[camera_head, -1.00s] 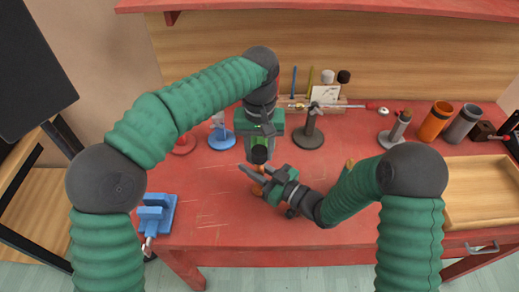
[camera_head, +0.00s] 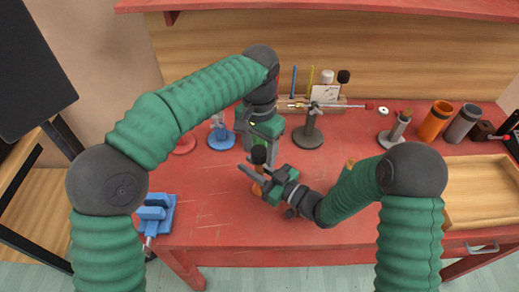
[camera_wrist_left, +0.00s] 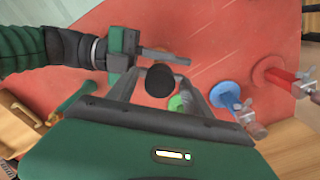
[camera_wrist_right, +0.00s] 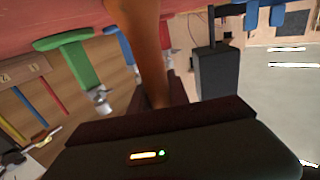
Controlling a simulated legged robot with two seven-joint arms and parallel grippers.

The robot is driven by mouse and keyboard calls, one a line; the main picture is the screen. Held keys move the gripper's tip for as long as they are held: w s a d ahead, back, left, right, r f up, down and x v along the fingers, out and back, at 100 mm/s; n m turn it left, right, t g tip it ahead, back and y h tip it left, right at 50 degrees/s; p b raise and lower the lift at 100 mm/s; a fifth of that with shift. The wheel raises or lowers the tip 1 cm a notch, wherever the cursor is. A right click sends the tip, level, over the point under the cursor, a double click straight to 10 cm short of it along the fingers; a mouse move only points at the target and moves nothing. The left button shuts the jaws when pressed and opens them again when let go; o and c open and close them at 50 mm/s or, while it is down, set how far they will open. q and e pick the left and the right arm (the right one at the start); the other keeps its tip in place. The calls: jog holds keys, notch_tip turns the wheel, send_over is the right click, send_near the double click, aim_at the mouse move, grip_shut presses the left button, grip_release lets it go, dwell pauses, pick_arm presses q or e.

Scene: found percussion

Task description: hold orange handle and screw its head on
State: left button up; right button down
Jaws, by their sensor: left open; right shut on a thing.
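The orange handle (camera_head: 258,184) stands roughly upright, and my right gripper (camera_head: 252,179) is shut on it. The handle also fills the upper middle of the right wrist view (camera_wrist_right: 147,45). The dark round head (camera_head: 259,154) is at the handle's top; I cannot tell how tightly they join. My left gripper (camera_head: 259,143) is above it, pointing down, with its jaws open.
A blue vise (camera_head: 156,214) sits at the left front table edge. A blue stand (camera_head: 221,138) and a dark stand (camera_head: 308,134) holding a rod are behind the grippers. Orange (camera_head: 434,122) and grey cups and a wooden tray (camera_head: 480,190) are at right. The front middle is clear.

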pick_arm(q)
notch_tip(320, 180, up, 4)
jog(key=shift+r, duration=0.15)
jog(key=shift+c, duration=0.5)
jog(key=shift+d+r+n, duration=0.1)
jog(key=shift+r+n, duration=0.15)
jog(key=shift+n, duration=0.05)
notch_tip(320, 180, up, 3)
jog(key=n, duration=0.3)
notch_tip(320, 180, down, 8)
jog(key=shift+f, duration=0.1)
